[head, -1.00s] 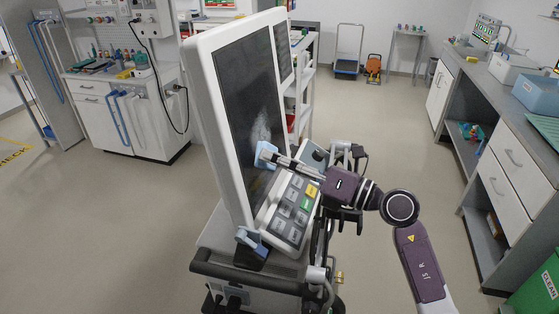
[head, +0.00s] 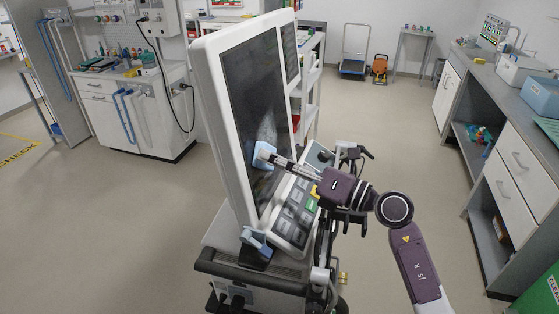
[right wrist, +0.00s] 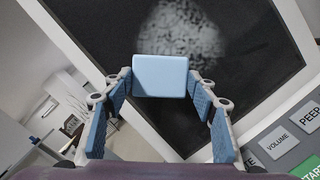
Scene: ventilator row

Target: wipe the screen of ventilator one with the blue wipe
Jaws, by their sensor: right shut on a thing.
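The ventilator's dark screen (head: 252,110) stands in a white frame in the middle of the head view. A pale smudge (head: 266,131) shows on it, and it is larger in the right wrist view (right wrist: 180,38). My right gripper (head: 272,157) is shut on the blue wipe (head: 263,154), a light blue block. In the right wrist view the wipe (right wrist: 160,75) sits between the fingertips, in front of the screen just below the smudge. I cannot tell whether it touches the glass. My left gripper is not in view.
A keypad panel (head: 292,217) with coloured buttons lies below the screen, close under my right gripper. A dark handle bar (head: 250,275) runs along the ventilator's cart. A grey counter (head: 505,95) stands at the right. The floor between is clear.

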